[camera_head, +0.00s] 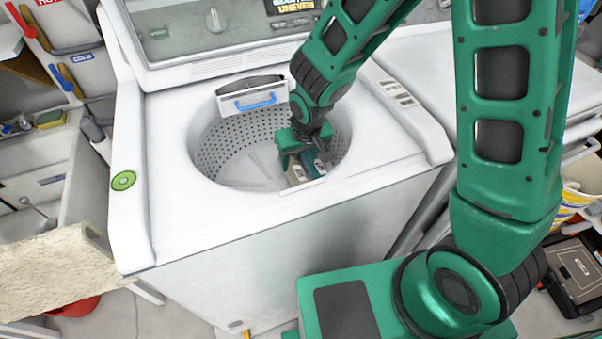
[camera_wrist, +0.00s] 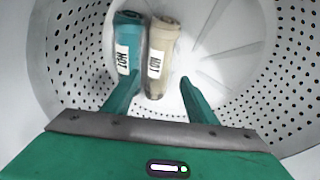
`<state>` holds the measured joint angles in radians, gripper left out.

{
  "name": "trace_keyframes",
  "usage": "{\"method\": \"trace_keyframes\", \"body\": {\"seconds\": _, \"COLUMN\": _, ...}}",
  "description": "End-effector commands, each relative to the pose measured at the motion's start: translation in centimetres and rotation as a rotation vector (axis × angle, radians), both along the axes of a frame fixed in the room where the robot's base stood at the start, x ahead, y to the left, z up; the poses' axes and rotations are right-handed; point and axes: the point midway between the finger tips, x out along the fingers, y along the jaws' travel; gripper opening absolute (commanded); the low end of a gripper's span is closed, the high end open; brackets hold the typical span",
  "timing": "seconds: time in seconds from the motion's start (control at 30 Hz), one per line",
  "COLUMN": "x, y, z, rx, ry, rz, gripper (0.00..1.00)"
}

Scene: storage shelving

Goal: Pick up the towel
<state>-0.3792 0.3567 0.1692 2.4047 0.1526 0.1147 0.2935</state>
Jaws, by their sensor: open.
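Two rolled items lie side by side on the drum floor in the wrist view. One is a teal roll (camera_wrist: 127,40) with a white label, the other a beige roll (camera_wrist: 163,38) with a white label. They look like rolled towels, but I cannot tell which one is the task's towel. My gripper (camera_wrist: 160,82) is open and empty. Its two fingers straddle the near end of the beige roll in the picture; contact is not clear. In the head view my gripper (camera_head: 303,168) is down inside the drum and largely covers the rolls.
The washer drum (camera_head: 222,150) has a perforated wall close around my gripper. The white washer (camera_head: 190,230) has a raised control panel (camera_head: 215,30) behind. A blue handle (camera_head: 255,102) shows at the back rim. A sink (camera_head: 40,170) stands left.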

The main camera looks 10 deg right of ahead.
Motion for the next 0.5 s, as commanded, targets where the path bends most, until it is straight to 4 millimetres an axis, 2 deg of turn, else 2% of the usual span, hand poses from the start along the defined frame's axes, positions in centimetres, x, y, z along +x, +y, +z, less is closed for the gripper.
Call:
{"method": "trace_keyframes", "body": {"seconds": 0.23, "x": 0.8, "y": 0.3, "z": -3.1, "rx": -0.001, "ry": 0.003, "rz": 0.002, "gripper": 0.52}}
{"method": "trace_keyframes", "body": {"seconds": 0.5, "x": 1.2, "y": 0.4, "z": -4.5, "rx": -0.001, "ry": 0.001, "rz": 0.003, "gripper": 0.52}}
